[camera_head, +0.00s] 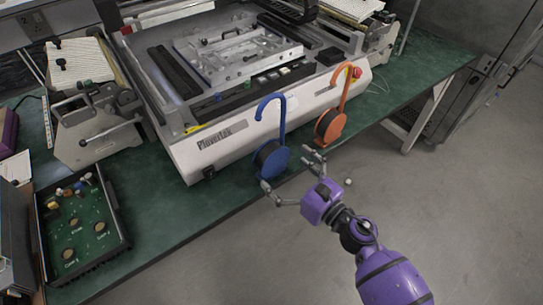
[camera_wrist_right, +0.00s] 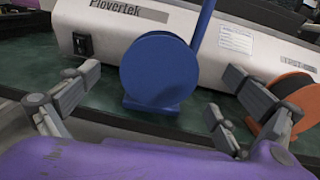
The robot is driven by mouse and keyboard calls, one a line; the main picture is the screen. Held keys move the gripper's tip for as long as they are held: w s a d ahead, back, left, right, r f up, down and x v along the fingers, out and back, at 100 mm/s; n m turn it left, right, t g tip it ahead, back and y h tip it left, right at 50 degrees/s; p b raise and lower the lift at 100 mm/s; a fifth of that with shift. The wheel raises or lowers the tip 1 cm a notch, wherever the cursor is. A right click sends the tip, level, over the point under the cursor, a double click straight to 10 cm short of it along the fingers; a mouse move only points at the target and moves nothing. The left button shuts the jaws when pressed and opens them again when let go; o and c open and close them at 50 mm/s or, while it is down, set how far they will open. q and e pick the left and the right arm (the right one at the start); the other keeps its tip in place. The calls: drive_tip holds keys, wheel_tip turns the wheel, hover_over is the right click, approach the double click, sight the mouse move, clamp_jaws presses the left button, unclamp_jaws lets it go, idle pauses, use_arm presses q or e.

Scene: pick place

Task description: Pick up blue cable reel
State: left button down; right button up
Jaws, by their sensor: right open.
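The blue cable reel (camera_head: 270,160) stands upright on the green bench in front of the white machine, with a tall hooked blue arm and dark cable wound on it. It shows in the middle of the right wrist view (camera_wrist_right: 158,72). My right gripper (camera_head: 290,175) is open, its fingers spread near the bench's front edge, just short of the reel. In the right wrist view the fingers (camera_wrist_right: 150,95) lie to either side of the reel, and nothing is held. My left gripper is not in view.
An orange cable reel (camera_head: 330,125) stands right of the blue one, close to a right finger in the wrist view (camera_wrist_right: 287,100). The white Plovertek machine (camera_head: 225,140) is directly behind. A green circuit board tray (camera_head: 125,240) lies at left.

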sight(277, 162)
drive_tip(key=p+x, duration=0.1)
drive_tip(key=x, duration=0.4)
drive_tip(key=shift+w+a+f, duration=0.15)
drive_tip(key=shift+w+a, duration=0.05)
drive_tip(key=shift+w, duration=0.1)
drive_tip(key=c, duration=1.7)
